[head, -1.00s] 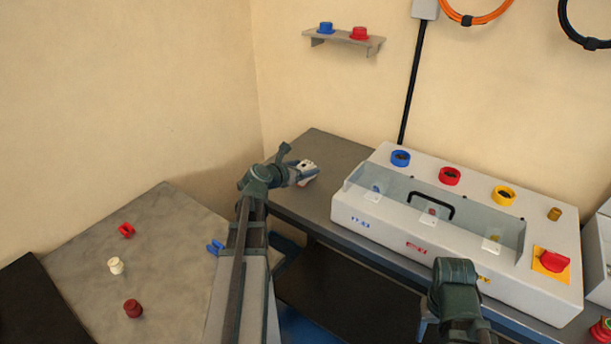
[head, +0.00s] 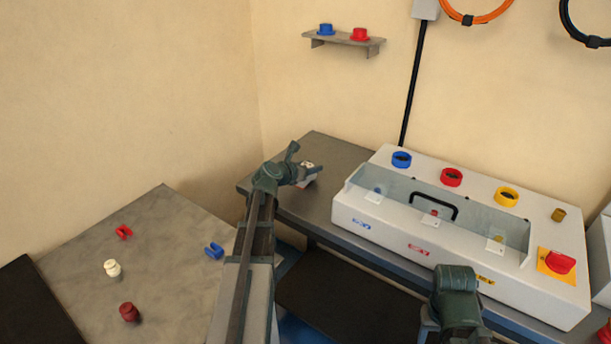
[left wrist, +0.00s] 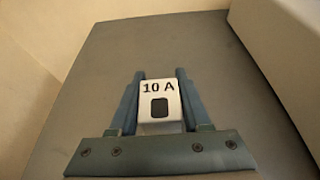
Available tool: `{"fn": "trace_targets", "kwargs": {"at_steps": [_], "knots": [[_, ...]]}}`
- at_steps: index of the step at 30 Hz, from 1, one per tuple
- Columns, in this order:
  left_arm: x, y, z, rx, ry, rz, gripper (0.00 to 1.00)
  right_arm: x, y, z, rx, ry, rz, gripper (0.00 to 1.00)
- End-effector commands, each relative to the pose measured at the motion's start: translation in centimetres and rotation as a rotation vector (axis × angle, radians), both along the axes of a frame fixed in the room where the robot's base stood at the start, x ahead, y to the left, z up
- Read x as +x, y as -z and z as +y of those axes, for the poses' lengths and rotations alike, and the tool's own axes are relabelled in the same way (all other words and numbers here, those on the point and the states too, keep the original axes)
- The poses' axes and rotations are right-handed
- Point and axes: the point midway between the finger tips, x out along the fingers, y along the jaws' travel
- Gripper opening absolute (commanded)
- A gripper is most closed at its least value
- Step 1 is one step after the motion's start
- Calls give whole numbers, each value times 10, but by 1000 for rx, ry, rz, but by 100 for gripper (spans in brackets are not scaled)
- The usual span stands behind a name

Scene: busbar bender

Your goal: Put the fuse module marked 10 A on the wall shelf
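The white fuse module marked 10 A shows close up in the left wrist view (left wrist: 160,105), with a dark window below its marking. In the head view it is a small white block (head: 308,181) on the grey bench, left of the bender. In the head view this gripper (head: 300,172) partly covers the module. The wall shelf (head: 345,41) carries a blue cap and a red cap. My right gripper (head: 432,324) is low beside the bender; its fingers are unclear.
The bender (head: 365,215), with a clear cover and black handle, fills the bench's right side. A lower table (head: 165,240) at left holds red, white and blue small parts. A black cable runs up the wall right of the shelf. The wall below the shelf is clear.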

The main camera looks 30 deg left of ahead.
Motion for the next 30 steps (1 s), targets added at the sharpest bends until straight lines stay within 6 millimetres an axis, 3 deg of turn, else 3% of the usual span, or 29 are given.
{"fn": "trace_targets", "kwargs": {"at_steps": [1, 7, 20, 30], "knots": [[0, 0, 0, 0, 0, 0, 37, 0, 0, 0, 0, 0, 0, 50], [0, 0, 0, 0, 0, 0, 1, 0, 0, 0, 0, 0, 0, 50], [0, -2, 0, 0, 0, 0, 0, 0, -2, 0, 0, 0, 0, 50], [-1, -28, 2, 0, 6, 0, 0, 0, -28, 0, 0, 0, 0, 50]]}}
